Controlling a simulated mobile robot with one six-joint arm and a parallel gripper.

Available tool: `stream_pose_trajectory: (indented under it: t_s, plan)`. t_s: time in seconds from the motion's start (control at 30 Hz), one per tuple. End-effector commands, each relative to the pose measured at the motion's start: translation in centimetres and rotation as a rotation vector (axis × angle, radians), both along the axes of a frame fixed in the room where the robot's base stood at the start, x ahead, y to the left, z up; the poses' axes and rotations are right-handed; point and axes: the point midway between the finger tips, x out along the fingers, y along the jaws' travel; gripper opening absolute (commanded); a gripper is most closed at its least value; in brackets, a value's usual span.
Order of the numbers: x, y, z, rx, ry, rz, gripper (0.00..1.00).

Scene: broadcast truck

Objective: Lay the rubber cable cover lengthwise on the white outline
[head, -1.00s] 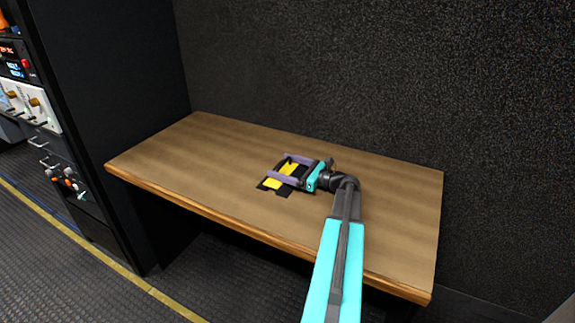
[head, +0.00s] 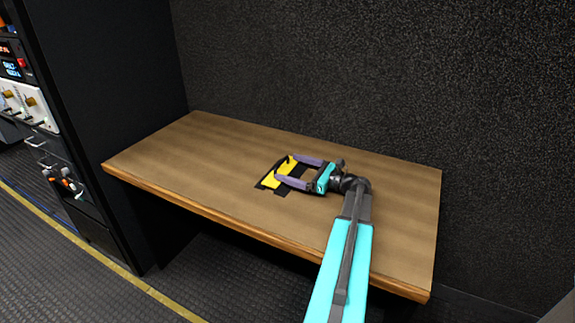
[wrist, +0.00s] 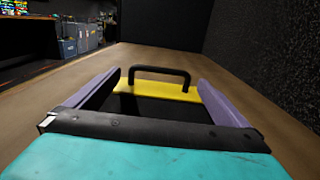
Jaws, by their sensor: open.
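The rubber cable cover (head: 269,180) lies flat on the wooden bench, black with a yellow strip along its middle. In the wrist view its yellow strip (wrist: 180,96) and an upright black handle show ahead, between the fingers. My gripper (head: 284,169) is open, its two purple fingers low over the right part of the cover and pointing left. Nothing is gripped; the handle stands apart from both fingers in the wrist view. The fingers and gripper body hide part of the cover. No white outline can be made out in either view.
The wooden bench (head: 200,145) is bare to the left and right of the cover. A dark textured wall (head: 380,80) stands close behind the bench. A black equipment rack (head: 115,90) stands at its left end.

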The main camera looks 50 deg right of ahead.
Motion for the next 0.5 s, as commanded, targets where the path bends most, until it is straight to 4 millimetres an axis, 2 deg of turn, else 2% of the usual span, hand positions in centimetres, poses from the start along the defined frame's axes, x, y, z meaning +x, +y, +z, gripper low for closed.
stream_pose_trajectory:
  t_s: [0.3, 0.5]
  plan:
    - [-4.8, -1.2, 0.0, 0.0, 0.0, -0.003, 1.0]
    - [-6.8, -1.7, 0.0, 0.0, 0.0, -0.002, 1.0]
